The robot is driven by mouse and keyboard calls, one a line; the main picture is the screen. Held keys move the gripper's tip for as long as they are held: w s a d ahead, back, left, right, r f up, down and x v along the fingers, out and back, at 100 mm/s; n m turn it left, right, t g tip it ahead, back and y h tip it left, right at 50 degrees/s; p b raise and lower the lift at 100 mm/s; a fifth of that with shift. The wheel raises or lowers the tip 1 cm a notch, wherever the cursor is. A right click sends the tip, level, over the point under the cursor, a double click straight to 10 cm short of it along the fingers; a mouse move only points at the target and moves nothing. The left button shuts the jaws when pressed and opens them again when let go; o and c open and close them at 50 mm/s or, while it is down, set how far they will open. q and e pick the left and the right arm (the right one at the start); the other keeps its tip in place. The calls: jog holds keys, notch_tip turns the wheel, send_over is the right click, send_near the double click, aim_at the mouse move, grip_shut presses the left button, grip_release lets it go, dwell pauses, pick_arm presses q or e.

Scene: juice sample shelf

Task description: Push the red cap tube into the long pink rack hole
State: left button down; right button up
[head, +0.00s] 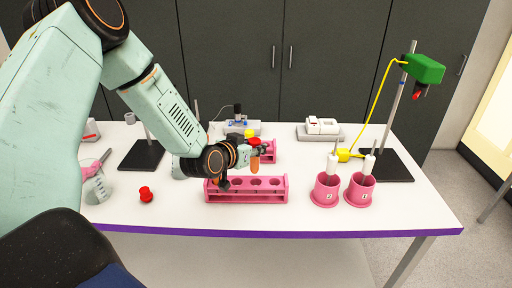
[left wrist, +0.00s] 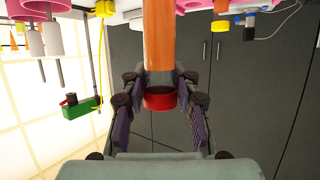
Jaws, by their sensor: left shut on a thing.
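The red cap tube (head: 255,164) holds orange contents and hangs roughly upright from my left gripper (head: 254,150). In the left wrist view, which is upside down, the orange tube (left wrist: 159,40) with its red cap (left wrist: 160,99) sits between the fingers of my left gripper (left wrist: 160,88), shut on it near the cap. The long pink rack (head: 246,198) stands near the front of the table, with several round holes along its top. The tube's lower end appears above or behind the rack; its exact depth is unclear. My arm covers the rack's left end in part. My right gripper is out of view.
A second pink rack (head: 269,155) stands behind the tube. Two pink cups (head: 325,194) with white-handled tools are to the right. A red cap-like piece (head: 146,194) and a beaker (head: 97,186) are to the left. Stands and devices line the back.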

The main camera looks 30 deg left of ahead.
aim_at(254, 158)
pick_arm(q)
jog(key=shift+s+d+f+b, duration=0.1)
jog(key=shift+d+f+b, duration=0.05)
jog(key=shift+f+b, duration=0.45)
jog(key=shift+s+d+f+b, duration=0.1)
jog(key=shift+f+b, duration=0.35)
jog(key=shift+f, duration=0.35)
jog(key=shift+w+a, duration=0.15)
jog(key=shift+w, duration=0.1)
jog(key=shift+s+r, duration=0.15)
jog(key=shift+r, duration=0.05)
jog(key=shift+f, duration=0.1)
jog(key=shift+f, duration=0.2)
jog(key=shift+f, duration=0.2)
